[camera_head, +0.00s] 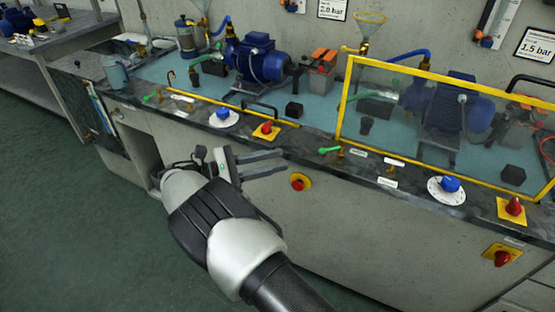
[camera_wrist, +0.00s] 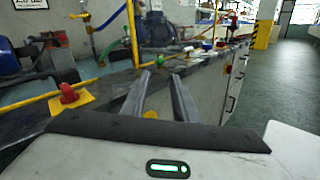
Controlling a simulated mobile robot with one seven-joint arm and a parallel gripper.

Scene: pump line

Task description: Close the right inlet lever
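The right inlet lever (camera_head: 329,150) is a small green handle on the bench's front ledge. It lies roughly level along the ledge, at the foot of the yellow guard frame's left post. My gripper (camera_head: 284,161) is in front of the bench, to the left of the lever and apart from it. Its two fingers are spread with nothing between them. In the wrist view the open fingers (camera_wrist: 161,77) point along the bench front. A small green part shows beyond them, too small to identify surely. Another green lever (camera_head: 149,98) is at the left station.
The yellow guard frame (camera_head: 345,100) stands over the right pump. A red knob on a yellow plate (camera_head: 266,130), a blue dial (camera_head: 223,115) and a red button (camera_head: 299,182) are near my gripper. The floor (camera_head: 70,220) at left is clear.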

